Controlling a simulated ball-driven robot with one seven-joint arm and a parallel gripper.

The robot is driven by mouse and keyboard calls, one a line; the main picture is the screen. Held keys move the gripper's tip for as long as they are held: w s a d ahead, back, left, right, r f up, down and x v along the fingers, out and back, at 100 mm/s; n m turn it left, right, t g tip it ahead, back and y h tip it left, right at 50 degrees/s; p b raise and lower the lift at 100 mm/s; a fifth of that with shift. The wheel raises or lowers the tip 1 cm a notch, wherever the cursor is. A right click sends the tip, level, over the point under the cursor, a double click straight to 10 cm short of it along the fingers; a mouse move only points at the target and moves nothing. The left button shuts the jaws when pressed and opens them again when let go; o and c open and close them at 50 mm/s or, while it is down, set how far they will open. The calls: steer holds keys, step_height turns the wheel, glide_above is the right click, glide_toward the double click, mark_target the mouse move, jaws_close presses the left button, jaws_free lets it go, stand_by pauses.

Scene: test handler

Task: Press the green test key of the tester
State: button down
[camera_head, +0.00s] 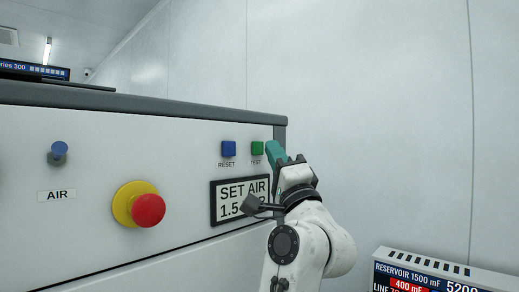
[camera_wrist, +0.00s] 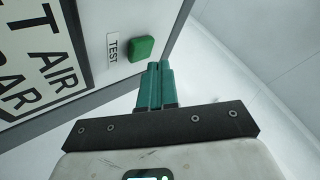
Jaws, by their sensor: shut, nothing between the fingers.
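The green test key (camera_head: 257,148) sits at the upper right of the tester's white front panel (camera_head: 100,145), above the label TEST. In the wrist view the green key (camera_wrist: 142,48) stands out from the panel beside its TEST label. My gripper (camera_head: 271,147) has teal fingers that are shut and empty. In the head view the fingertips are just right of the key. In the wrist view the fingertips (camera_wrist: 159,66) are just below and right of the key. I cannot tell whether they touch it.
A blue RESET key (camera_head: 228,148) is left of the green key. A SET AIR display (camera_head: 240,199) is below. A red button on a yellow base (camera_head: 148,209) and a blue AIR knob (camera_head: 58,152) are further left. A reservoir box (camera_head: 430,273) stands at lower right.

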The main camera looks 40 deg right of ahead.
steer(key=shift+w, duration=0.1)
steer(key=shift+w, duration=0.3)
steer(key=shift+w, duration=0.4)
stand_by(0.7)
steer(key=shift+s, duration=0.8)
steer(key=s, duration=0.5)
steer(key=shift+d, duration=0.1)
stand_by(0.4)
stand_by(0.9)
